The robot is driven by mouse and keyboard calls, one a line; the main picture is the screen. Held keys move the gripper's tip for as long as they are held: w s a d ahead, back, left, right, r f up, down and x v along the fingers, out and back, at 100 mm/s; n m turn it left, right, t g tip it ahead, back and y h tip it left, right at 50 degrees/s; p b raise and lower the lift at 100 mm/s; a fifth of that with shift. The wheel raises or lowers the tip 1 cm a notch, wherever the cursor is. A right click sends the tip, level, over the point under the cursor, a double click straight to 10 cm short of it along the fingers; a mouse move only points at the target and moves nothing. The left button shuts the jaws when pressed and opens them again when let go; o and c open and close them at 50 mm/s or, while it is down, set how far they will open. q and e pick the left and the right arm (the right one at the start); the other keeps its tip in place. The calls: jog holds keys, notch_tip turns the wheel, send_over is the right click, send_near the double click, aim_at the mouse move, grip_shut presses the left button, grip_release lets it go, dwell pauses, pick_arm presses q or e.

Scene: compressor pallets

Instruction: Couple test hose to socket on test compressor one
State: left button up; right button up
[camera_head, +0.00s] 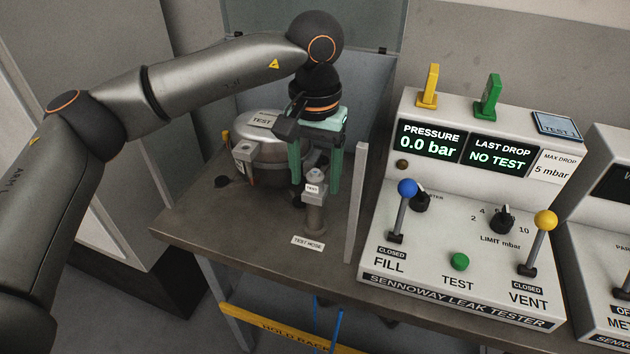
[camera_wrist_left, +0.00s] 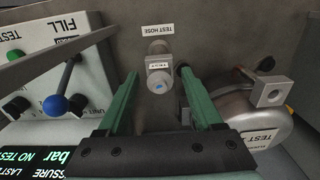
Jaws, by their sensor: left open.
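The test hose's grey end (camera_head: 315,207) stands upright on the bench by the TEST HOSE label. It also shows in the left wrist view (camera_wrist_left: 158,80), end-on. My left gripper (camera_head: 315,192) points down with its green fingers apart, one on either side of the hose end; contact is not clear. In the left wrist view the open fingers (camera_wrist_left: 158,73) flank the hose end too. The silver test compressor (camera_head: 270,150) sits behind and left of the gripper, partly hidden by it. A grey block on its side (camera_head: 245,151), seemingly the socket, shows a round hole in the left wrist view (camera_wrist_left: 273,93).
A thin upright plate (camera_head: 356,205) stands between the hose and the leak tester (camera_head: 430,260), which reads 0.0 bar and NO TEST. FILL (camera_head: 404,205) and VENT (camera_head: 538,240) levers are marked closed. The bench (camera_head: 190,215) is clear at front left.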

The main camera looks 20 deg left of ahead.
aim_at(315, 171)
dwell(0.5)
pick_arm(q)
grip_shut()
dwell(0.5)
dwell(1.0)
jog(key=shift+r+p, duration=2.3)
jog(key=shift+r, duration=0.75)
